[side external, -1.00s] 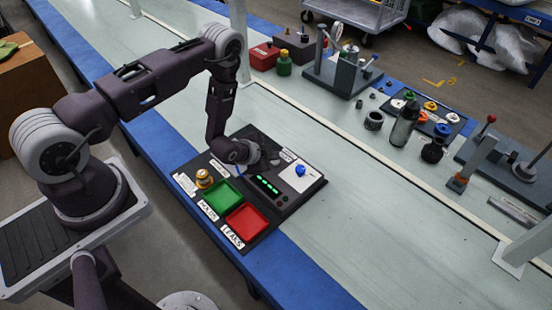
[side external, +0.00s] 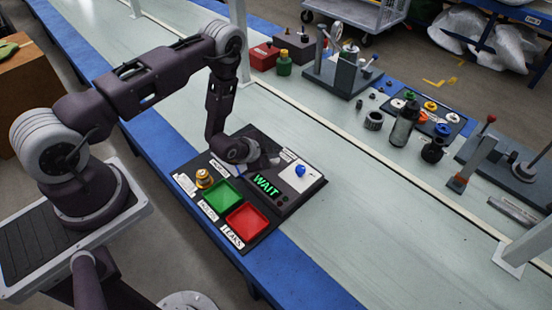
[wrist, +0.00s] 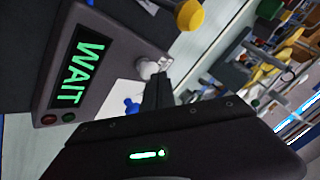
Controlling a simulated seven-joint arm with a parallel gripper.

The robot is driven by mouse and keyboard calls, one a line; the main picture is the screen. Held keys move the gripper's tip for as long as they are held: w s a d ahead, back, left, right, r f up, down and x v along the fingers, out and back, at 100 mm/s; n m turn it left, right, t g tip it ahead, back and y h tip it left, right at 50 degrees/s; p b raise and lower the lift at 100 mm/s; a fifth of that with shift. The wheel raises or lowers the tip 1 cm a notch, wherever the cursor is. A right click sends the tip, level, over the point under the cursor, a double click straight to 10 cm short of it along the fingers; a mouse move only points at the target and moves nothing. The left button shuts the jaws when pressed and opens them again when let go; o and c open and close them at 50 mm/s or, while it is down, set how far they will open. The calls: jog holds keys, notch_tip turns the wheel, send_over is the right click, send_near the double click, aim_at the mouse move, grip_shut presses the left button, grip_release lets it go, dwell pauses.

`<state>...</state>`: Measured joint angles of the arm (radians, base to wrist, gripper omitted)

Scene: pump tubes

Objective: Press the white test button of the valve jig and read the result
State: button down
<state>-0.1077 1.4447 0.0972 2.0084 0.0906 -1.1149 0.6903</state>
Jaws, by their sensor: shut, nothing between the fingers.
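The valve jig (side external: 285,205) is a dark grey box on a black board, and its display (side external: 266,185) reads WAIT in green. The display also reads WAIT in the wrist view (wrist: 80,72). A round white button (wrist: 147,70) shows beside the fingertips in the wrist view; I cannot tell whether they touch it. A blue knob (side external: 300,170) sits on the jig's white plate.
A green tray (side external: 207,201) and a red tray (side external: 264,220), labelled LEAKS, lie in front of the jig. A brass-coloured part (side external: 204,180) stands behind the green tray. Bottles, fittings and a lever press (side external: 470,160) stand across the bench. The bench right of the jig is clear.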

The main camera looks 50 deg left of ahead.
jog(key=shift+r, duration=3.05)
jog(key=shift+w+r, duration=0.1)
jog(key=shift+r, duration=0.05)
notch_tip(320, 180, up, 8)
jog(key=w+n, duration=0.1)
jog(key=w, duration=0.1)
notch_tip(320, 180, up, 7)
jog(key=n, duration=0.1)
send_over(273, 161)
jog(key=w, duration=0.2)
jog(key=s+d+r+n+g, duration=0.1)
jog(key=s+r, duration=0.2)
jog(key=r, duration=0.3)
jog(key=s+d+r+n, duration=0.1)
jog(key=s+d+r, duration=0.15)
jog(key=r, duration=0.35)
jog(key=s+d+r+n+g, duration=0.1)
jog(key=s+r, duration=0.2)
jog(key=s, duration=0.6)
jog(key=s+d+r+n, duration=0.1)
jog(key=s+r, duration=0.2)
jog(key=s, duration=0.6)
jog(key=s+d+r+n+g+h, duration=0.1)
jog(key=s+r, duration=0.2)
jog(key=s, duration=0.6)
jog(key=shift+s+d+r+n+g, duration=0.15)
jog(key=shift+d+r+n+g, duration=0.15)
jog(key=shift+d+n, duration=0.1)
